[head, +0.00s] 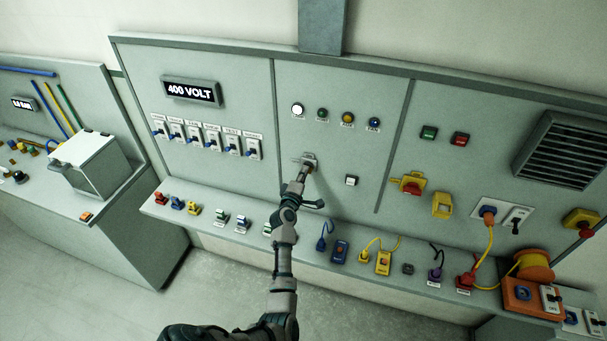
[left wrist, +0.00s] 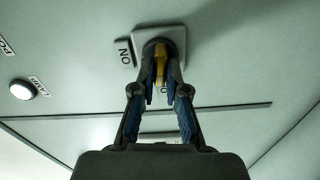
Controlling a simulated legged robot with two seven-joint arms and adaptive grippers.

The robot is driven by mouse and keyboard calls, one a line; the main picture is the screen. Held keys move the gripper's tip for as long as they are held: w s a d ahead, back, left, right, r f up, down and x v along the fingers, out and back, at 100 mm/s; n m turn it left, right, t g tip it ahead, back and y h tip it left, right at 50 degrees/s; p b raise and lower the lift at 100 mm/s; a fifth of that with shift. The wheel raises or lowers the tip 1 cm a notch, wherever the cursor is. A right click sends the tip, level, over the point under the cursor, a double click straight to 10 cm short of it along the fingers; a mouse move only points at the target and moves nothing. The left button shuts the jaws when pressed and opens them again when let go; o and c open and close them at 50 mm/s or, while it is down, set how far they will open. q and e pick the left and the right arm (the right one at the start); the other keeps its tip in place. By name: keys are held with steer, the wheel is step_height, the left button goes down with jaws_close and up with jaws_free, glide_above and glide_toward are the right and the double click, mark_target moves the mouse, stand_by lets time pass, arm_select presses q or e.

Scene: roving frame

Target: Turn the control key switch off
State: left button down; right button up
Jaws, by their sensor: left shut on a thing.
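The control key switch (head: 311,157) sits on the middle grey panel, below a row of round lamps. In the left wrist view it is a square light plate (left wrist: 177,35) with a dark round collar and a yellow key (left wrist: 160,65) standing out of it. My left gripper (head: 304,170) reaches up to the switch from below. In the left wrist view its blue-padded fingers (left wrist: 161,82) are shut on the key, one on each side. An ON label (left wrist: 124,53) shows beside the plate. Another label is partly hidden behind the fingers. My right gripper is not in view.
Round lamps (head: 347,117) sit above the switch and a small white button (head: 351,181) is to its right. Breaker switches (head: 211,138) and a 400 VOLT display (head: 192,90) are to the left. The ledge below carries several plugs and a blue socket (head: 340,250).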

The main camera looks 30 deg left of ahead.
arm_select(q)
steer(key=shift+d+f+n, duration=0.1)
steer(key=shift+f+n, duration=0.2)
steer(key=shift+n, duration=0.3)
steer(key=c, duration=1.2)
jaws_free()
steer(key=shift+w, duration=0.25)
steer(key=v, duration=1.2)
steer(key=shift+f, duration=0.1)
